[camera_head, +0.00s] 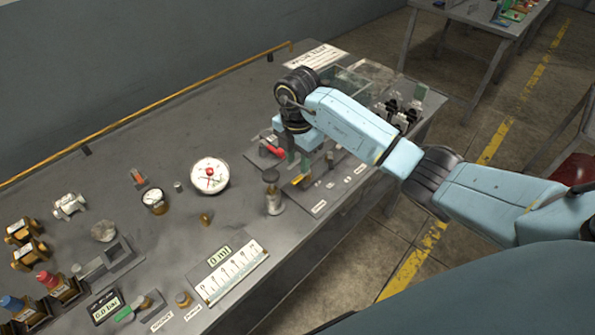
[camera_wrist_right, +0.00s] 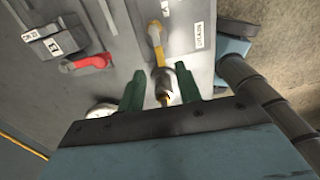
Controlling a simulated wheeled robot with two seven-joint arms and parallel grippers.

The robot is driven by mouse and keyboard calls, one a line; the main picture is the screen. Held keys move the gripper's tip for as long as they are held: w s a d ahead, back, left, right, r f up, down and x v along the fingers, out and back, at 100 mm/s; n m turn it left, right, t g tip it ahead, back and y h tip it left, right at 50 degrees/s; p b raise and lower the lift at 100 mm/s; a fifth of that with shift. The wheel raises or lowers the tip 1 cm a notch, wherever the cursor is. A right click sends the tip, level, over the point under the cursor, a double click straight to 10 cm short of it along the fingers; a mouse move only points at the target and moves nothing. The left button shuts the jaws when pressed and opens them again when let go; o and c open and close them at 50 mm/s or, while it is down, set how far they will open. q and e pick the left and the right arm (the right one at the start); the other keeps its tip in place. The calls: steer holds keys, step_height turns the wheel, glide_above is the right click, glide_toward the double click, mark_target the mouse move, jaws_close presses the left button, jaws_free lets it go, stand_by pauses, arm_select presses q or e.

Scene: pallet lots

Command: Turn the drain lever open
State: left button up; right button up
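A yellow lever (camera_wrist_right: 155,42) lies on the grey plate beside a white label that appears to read DRAIN (camera_wrist_right: 199,35). In the head view the yellow lever (camera_head: 297,181) is partly covered by my right gripper (camera_head: 303,165). A red lever (camera_wrist_right: 88,63) lies left of the yellow one. My left gripper is out of view.
A clear-walled box (camera_head: 345,85) and dark fittings stand behind my right arm. Open bench surface lies at the back left.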

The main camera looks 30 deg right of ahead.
mark_target(298, 178)
steer(key=shift+f, duration=2.6)
jaws_close()
